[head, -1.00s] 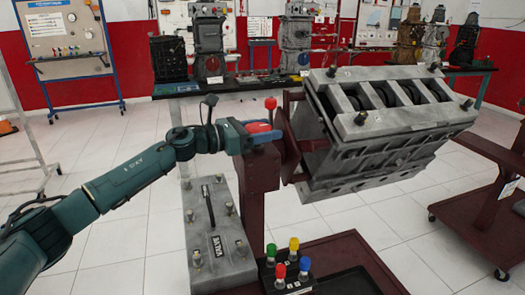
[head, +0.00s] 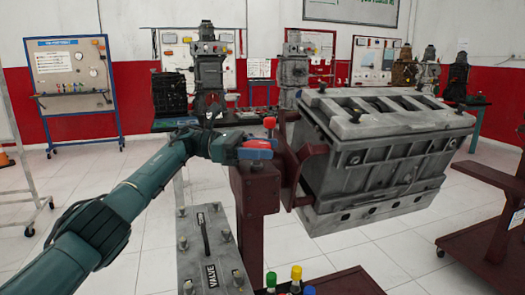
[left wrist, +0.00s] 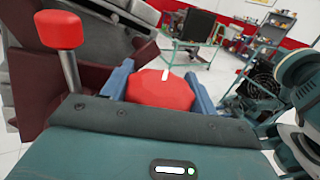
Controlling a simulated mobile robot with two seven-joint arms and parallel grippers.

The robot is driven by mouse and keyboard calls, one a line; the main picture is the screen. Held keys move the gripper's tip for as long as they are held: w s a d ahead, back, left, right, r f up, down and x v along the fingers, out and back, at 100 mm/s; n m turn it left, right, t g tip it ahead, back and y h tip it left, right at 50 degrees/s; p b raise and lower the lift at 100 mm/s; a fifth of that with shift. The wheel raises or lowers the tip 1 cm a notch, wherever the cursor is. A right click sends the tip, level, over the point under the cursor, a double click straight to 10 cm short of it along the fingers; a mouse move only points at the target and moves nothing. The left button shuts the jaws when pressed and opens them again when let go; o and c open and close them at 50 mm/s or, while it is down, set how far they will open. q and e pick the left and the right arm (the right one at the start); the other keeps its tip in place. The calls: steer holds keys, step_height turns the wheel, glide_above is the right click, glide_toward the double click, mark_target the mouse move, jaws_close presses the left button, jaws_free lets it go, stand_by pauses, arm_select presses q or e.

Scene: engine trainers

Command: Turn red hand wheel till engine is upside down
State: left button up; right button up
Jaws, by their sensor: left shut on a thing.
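The grey engine block (head: 385,150) is mounted on the dark red stand (head: 255,205). Its open cylinder side faces up and it is tilted slightly. The red hand wheel (left wrist: 160,92) lies between the blue fingers of my left gripper (left wrist: 160,88) in the left wrist view. In the head view my left gripper (head: 255,150) is shut on the wheel at the top of the stand post. A red knob (head: 269,122) on a lever stands beside the wheel, and it also shows in the left wrist view (left wrist: 60,30). My right gripper is not in view.
A grey valve cover (head: 208,250) lies left of the stand post. Coloured knobs (head: 296,272) stand on the stand's base. A second dark red cart (head: 490,235) is at the right. Benches with engines (head: 208,75) line the back wall. White floor is open at the left.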

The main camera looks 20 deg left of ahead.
arm_select(q)
steer(key=shift+g, duration=0.3)
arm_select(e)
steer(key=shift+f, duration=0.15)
arm_select(q)
steer(key=o, duration=1)
